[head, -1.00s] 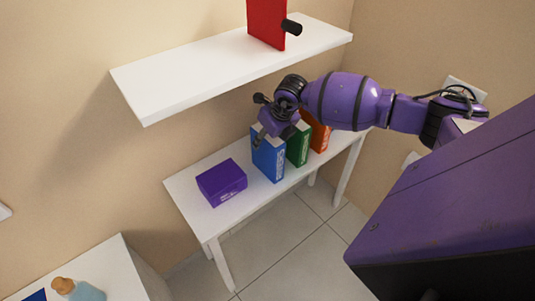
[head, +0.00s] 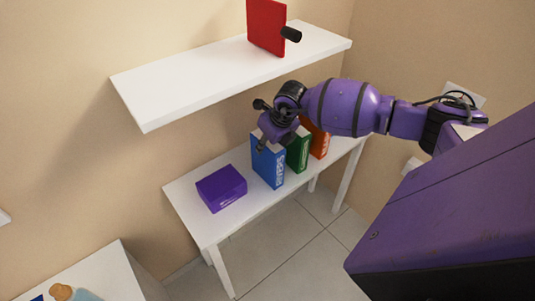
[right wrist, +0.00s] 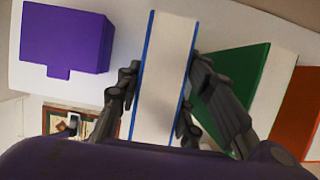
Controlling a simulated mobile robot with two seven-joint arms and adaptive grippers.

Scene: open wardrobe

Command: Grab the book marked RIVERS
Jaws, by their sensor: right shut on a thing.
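A blue book (head: 267,163) stands upright on the white table, with white lettering on its spine too small to read surely. My right gripper (head: 274,138) is over its top and shut on it. In the right wrist view my right gripper (right wrist: 166,92) has one finger on each side of the blue book (right wrist: 163,70), against its covers. A green book (head: 298,152) and an orange book (head: 319,142) stand to its right. They also show in the wrist view, green (right wrist: 240,85) and orange (right wrist: 300,115). I cannot read RIVERS on any. My left gripper is out of view.
A purple box (head: 221,188) lies on the white table (head: 190,207) left of the blue book. A white shelf (head: 190,92) hangs above, holding a red object (head: 266,27). A bottle (head: 75,293) stands on a white surface at bottom left.

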